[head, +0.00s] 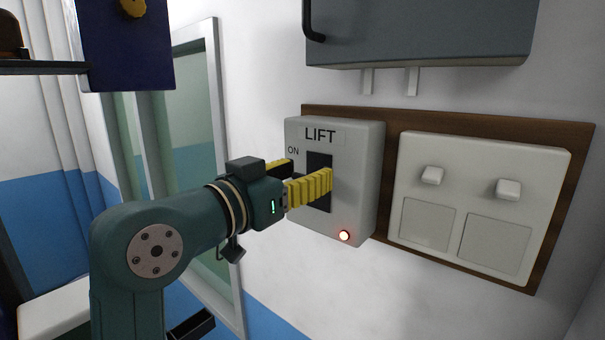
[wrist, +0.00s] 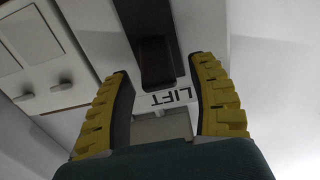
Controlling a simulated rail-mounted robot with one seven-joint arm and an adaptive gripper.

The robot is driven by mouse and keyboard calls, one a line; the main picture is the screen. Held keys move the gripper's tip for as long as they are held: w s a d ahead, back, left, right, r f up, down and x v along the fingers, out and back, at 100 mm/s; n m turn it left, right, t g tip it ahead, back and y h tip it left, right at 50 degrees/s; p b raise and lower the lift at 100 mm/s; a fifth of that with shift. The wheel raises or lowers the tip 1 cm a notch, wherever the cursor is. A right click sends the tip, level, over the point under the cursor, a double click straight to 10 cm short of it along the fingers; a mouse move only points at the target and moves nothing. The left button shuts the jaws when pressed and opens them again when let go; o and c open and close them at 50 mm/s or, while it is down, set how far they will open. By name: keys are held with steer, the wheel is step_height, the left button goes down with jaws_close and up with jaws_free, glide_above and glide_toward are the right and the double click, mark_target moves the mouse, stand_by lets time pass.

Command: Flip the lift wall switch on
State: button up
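The lift switch (head: 356,150) is a grey wall box marked LIFT, with ON at its upper left. It has a dark upright slot (head: 318,161) and a glowing reddish lamp (head: 344,236) at its lower right. My gripper (head: 309,171) is in front of the slot, its yellow ribbed fingers pointing at the box and hiding part of it. In the wrist view, which is upside down, the fingers of my gripper (wrist: 161,72) are apart. A black switch lever (wrist: 157,62) shows in the gap between them, with no visible grip on it. Whether a finger touches it, I cannot tell.
A white panel (head: 478,165) with two small knobs sits right of the box on a brown wooden board (head: 573,150). A dark grey cabinet (head: 420,32) hangs above. A framed glass door (head: 196,150) is at left. The wall below the box is clear.

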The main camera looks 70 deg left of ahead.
steer(key=v, duration=1.2)
